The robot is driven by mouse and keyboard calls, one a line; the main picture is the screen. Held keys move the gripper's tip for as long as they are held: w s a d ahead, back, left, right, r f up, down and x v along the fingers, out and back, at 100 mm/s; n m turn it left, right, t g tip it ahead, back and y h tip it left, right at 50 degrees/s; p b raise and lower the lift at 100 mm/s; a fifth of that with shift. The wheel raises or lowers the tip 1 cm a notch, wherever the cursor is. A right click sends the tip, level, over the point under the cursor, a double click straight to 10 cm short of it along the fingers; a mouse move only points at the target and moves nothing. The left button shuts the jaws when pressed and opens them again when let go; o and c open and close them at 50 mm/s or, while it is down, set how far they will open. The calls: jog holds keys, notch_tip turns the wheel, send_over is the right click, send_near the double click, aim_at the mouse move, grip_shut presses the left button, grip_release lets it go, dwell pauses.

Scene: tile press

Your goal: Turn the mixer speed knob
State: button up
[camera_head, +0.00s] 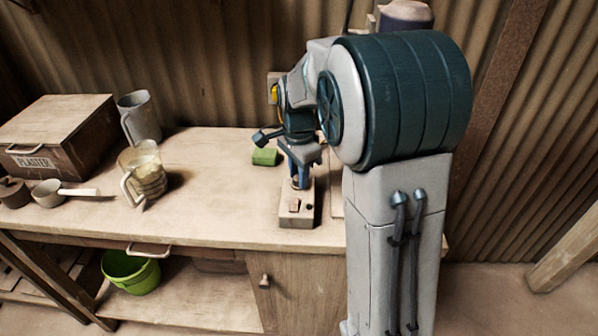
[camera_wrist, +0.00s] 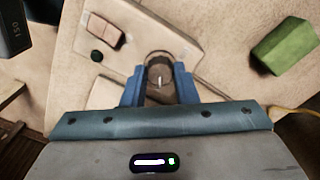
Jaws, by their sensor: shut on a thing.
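The mixer's beige control box (camera_head: 297,219) stands on the workbench, under my gripper (camera_head: 299,180). In the wrist view the box (camera_wrist: 175,30) bears a brown round knob (camera_wrist: 159,72) with a short white pointer line, which runs nearly straight up and down in the picture. My gripper (camera_wrist: 159,88) is shut on the knob, with one blue finger on either side of it. A reddish rocker switch (camera_wrist: 103,30) and a small dark button (camera_wrist: 97,56) sit on the same box, clear of the fingers. The knob's lower side is partly hidden.
A green block (camera_head: 264,157) lies on the bench behind the box. To the left stand a glass jug (camera_head: 148,178), a grey pitcher (camera_head: 141,115), a pot with a handle (camera_head: 47,193) and a plaster box (camera_head: 60,135). Bare bench (camera_head: 210,205) lies between jug and control box.

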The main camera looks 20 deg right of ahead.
jog(key=o, duration=1)
notch_tip(320, 180, up, 14)
jog(key=shift+f+p, duration=0.1)
jog(key=shift+p, duration=0.5)
jog(key=s+f+n+t+p, duration=0.1)
jog(key=s+n, duration=0.3)
jog(key=s, duration=0.3)
jog(key=s+f+n+t+p, duration=0.1)
jog(key=s+f+n, duration=0.1)
jog(key=s+n, duration=0.3)
jog(key=s+f+n+p, duration=0.1)
jog(key=s+f+n, duration=0.1)
jog(key=s+n, duration=0.3)
jog(key=shift+s+a+f+t+p, duration=0.1)
jog(key=shift+s+t+p, duration=0.1)
jog(key=shift+s, duration=0.7)
jog(key=shift+s+f+t+p, duration=0.1)
jog(key=shift+s+t, duration=0.1)
jog(key=shift+s, duration=0.7)
